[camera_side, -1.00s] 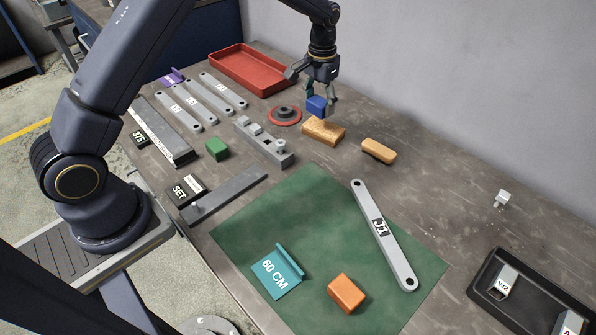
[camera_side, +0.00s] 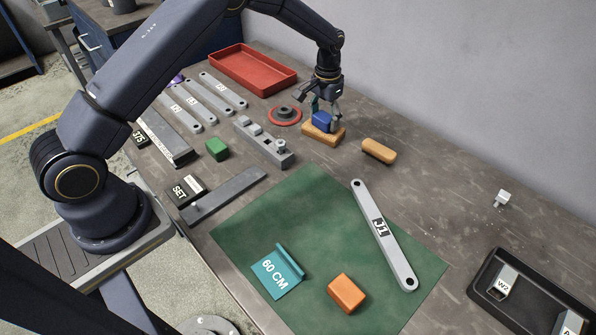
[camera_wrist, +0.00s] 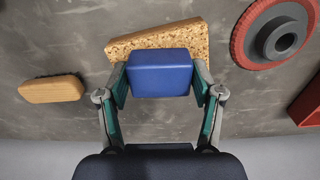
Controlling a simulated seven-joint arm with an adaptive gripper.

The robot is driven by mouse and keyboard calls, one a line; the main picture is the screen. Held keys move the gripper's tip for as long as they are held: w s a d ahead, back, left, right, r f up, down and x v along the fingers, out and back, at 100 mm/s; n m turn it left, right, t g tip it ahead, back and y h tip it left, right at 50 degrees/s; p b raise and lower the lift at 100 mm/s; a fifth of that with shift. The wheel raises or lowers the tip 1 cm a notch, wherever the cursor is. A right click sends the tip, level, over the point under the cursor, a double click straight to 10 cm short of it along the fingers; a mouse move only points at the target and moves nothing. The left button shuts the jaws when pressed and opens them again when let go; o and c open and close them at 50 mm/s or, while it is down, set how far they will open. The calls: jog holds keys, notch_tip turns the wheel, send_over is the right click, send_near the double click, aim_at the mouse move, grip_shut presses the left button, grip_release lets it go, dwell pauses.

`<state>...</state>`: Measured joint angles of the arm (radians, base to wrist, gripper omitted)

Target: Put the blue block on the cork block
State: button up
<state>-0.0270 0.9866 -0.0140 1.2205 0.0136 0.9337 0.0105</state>
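The blue block (camera_side: 321,121) is at the top of the cork block (camera_side: 311,136) in the side view. It appears to rest on it, though any thin gap is hard to see. My gripper (camera_side: 325,118) is over the cork block with its fingers on either side of the blue block. In the wrist view the blue block (camera_wrist: 160,74) sits between the teal finger pads, which appear to touch its sides. The speckled cork block (camera_wrist: 183,40) shows behind it, turned slightly, partly hidden by the blue block.
A red disc with a dark hub (camera_side: 285,115) lies left of the cork block. A grey stepped fixture (camera_side: 264,143) stands in front. A red tray (camera_side: 252,69) is farther back. The green mat (camera_side: 310,205) has free room.

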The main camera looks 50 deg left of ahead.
aim_at(325, 116)
jog(key=o, duration=0.3)
jog(key=s+r+t, duration=0.1)
jog(key=s+r, duration=0.2)
jog(key=r, duration=0.8)
jog(key=s+r, duration=0.4)
jog(key=r, duration=0.7)
jog(key=s+r+t, duration=0.2)
jog(key=s+r, duration=0.1)
jog(key=s, duration=0.6)
jog(key=s+r+t, duration=0.1)
jog(key=s+r, duration=0.3)
jog(key=s, duration=0.4)
jog(key=shift+t, duration=0.8)
jog(key=s+f, duration=0.1)
jog(key=s, duration=0.2)
jog(key=s+f, duration=0.1)
jog(key=s, duration=0.2)
jog(key=s+d+f, duration=0.1)
jog(key=s, duration=0.3)
jog(key=shift+f, duration=0.3)
